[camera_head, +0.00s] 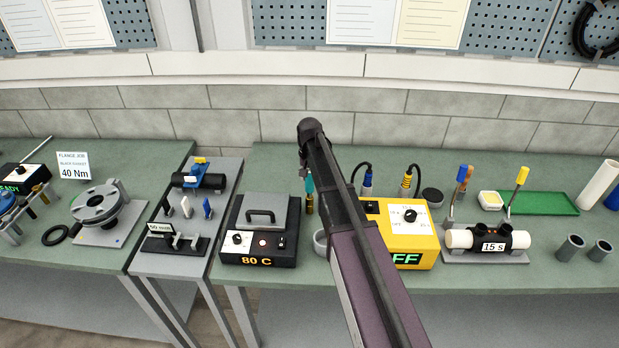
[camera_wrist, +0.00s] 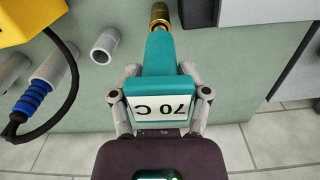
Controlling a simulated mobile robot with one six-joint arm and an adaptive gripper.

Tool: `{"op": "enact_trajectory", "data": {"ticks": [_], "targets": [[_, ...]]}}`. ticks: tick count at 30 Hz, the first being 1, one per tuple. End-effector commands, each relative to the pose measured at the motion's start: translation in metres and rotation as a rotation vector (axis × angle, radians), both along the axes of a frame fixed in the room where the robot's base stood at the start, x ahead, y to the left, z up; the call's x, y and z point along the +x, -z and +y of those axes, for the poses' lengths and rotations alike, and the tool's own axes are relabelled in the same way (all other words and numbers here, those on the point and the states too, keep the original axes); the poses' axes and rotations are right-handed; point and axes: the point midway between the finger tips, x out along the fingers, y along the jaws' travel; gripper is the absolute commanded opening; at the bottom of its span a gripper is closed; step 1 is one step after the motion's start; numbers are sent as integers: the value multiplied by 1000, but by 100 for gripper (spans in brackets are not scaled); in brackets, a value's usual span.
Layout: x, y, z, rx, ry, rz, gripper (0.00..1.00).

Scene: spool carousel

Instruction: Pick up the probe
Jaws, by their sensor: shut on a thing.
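The probe (camera_wrist: 158,52) has a teal handle, a gold tip and a white "70 C" label that reads upside down in the wrist view. My gripper (camera_wrist: 160,73) is shut on its teal handle, one finger on each side, with the label between the fingers. In the head view the probe (camera_head: 309,187) hangs roughly upright, tip down, left of my arm. My gripper (camera_head: 304,165) is mostly hidden there behind my arm. I cannot tell whether the tip touches anything.
A black "80 C" box (camera_head: 261,248) with a grey lid stands left of the probe. A yellow unit (camera_head: 424,236) stands right, with blue and yellow-handled corded tools behind it. A grey ring-shaped cup (camera_head: 320,241) is partly hidden by my arm. Grey tubes (camera_wrist: 105,45) show in the wrist view.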

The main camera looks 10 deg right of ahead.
Motion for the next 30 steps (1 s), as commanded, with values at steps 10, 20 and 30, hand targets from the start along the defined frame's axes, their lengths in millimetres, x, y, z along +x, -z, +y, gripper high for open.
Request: {"op": "enact_trajectory", "data": {"ticks": [10, 20, 30], "targets": [[-25, -24, 0, 0, 0, 0, 8], [-100, -30, 1, 0, 0, 0, 8], [-150, -35, 1, 0, 0, 0, 8]]}}
